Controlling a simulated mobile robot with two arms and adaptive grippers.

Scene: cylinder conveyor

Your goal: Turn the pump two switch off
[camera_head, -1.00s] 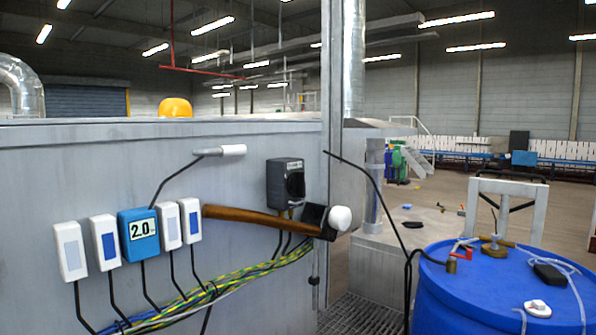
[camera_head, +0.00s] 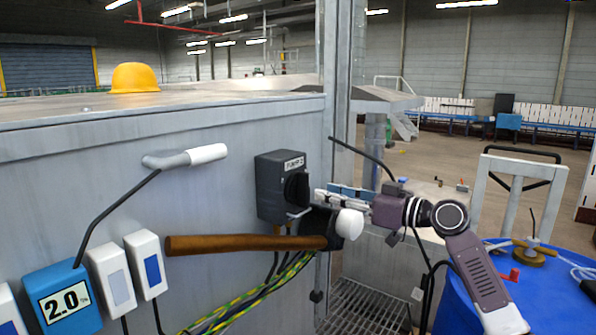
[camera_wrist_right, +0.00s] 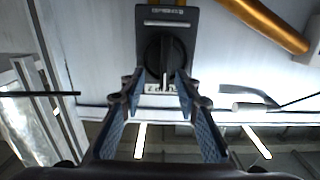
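The pump two switch is a dark box (camera_head: 283,187) on the grey cabinet wall, with a worn label on top that seems to read "PUMP 2". It carries a round black knob (camera_head: 297,189). My right gripper (camera_head: 322,197) is at the right of the box with its fingers pointing at the knob. In the right wrist view the box (camera_wrist_right: 181,19) is upside down and the knob's grip bar (camera_wrist_right: 165,60) runs upright. The two fingertips (camera_wrist_right: 155,78) stand apart, one on each side of the bar, with gaps showing. My left gripper is out of view.
A hammer with a wooden handle (camera_head: 225,244) hangs just below the box, its white-tipped head (camera_head: 349,224) close under my right gripper. A white-ended lever (camera_head: 190,156) sticks out left. A blue barrel (camera_head: 570,295) stands right. Cables run below the box.

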